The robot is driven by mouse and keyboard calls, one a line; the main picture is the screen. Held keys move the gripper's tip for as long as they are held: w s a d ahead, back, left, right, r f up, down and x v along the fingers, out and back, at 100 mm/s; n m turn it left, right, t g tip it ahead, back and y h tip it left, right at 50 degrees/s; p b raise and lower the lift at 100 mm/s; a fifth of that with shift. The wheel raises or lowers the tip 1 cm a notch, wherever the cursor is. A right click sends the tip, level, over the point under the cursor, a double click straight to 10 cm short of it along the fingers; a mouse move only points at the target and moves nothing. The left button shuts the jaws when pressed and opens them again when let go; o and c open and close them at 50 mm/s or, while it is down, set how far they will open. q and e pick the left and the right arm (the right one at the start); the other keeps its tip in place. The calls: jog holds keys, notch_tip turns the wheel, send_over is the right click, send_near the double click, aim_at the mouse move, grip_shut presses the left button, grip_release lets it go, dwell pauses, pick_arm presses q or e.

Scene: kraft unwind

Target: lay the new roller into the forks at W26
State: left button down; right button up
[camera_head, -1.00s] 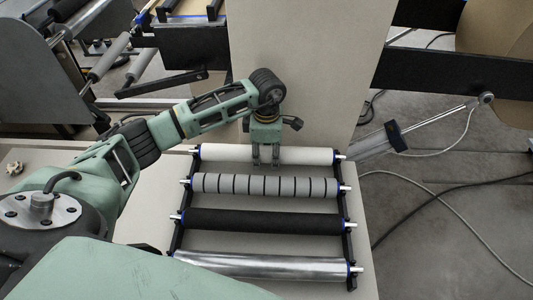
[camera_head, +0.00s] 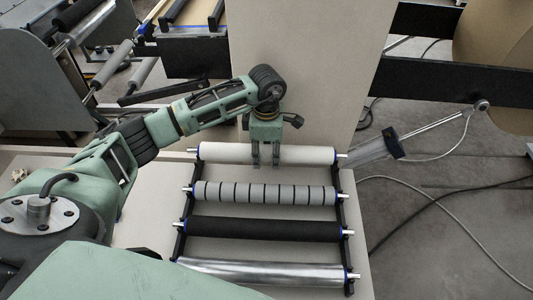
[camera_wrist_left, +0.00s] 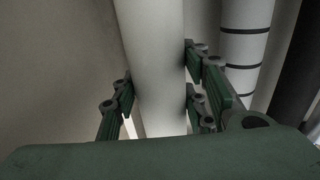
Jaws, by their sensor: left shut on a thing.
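My left gripper (camera_head: 265,160) is shut on the white roller (camera_head: 310,155), near its middle. In the left wrist view the roller (camera_wrist_left: 155,60) runs between the fingers (camera_wrist_left: 160,95). The roller lies level across the top end of the roller rack (camera_head: 345,215) and appears raised a little above it. Its metal end pins show at both sides. I cannot make out a W26 label or tell which forks it marks. My right gripper is not in view.
The rack also holds a grey roller with black rings (camera_head: 290,194), a black roller (camera_head: 250,229) and a shiny metal roller (camera_head: 270,271). A tall beige panel (camera_head: 310,60) stands behind. A rod and cylinder (camera_head: 435,134) lie right; cables cross the floor.

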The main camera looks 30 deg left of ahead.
aim_at(267, 147)
pick_arm(q)
jog(key=shift+r+p, duration=0.7)
jog(key=shift+r, duration=0.85)
